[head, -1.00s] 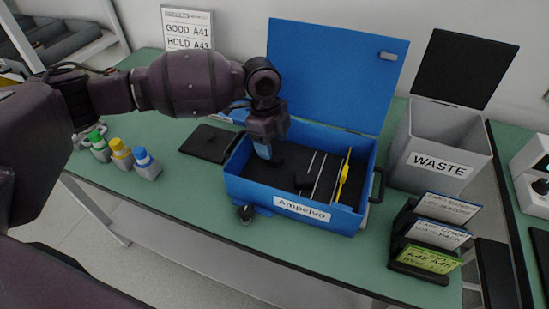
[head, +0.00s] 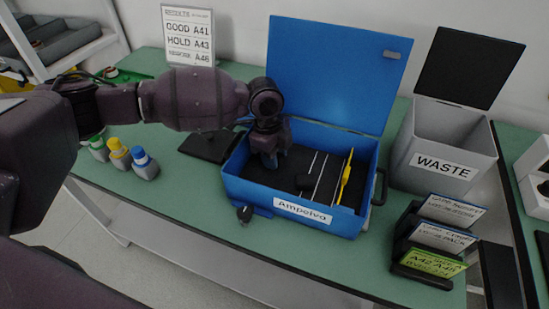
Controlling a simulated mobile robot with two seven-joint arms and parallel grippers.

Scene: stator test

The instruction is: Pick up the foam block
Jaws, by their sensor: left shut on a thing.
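The blue case (head: 258,198) labelled "Ampelva" stands on the green bench with its lid (head: 335,70) open. My left gripper (head: 270,163) reaches down into the left part of the case, near its dark floor. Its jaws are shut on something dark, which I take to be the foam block. The gripper and the dark lining hide its outline, and I cannot tell whether it is clear of the case floor. My right gripper is not in view.
A small dark piece (head: 304,182), thin white strips and a yellow tool (head: 344,178) are in the case. A grey WASTE bin (head: 440,150) and a card rack (head: 408,240) stand right. Several capped bottles (head: 145,165) and a black flat item (head: 205,147) are left.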

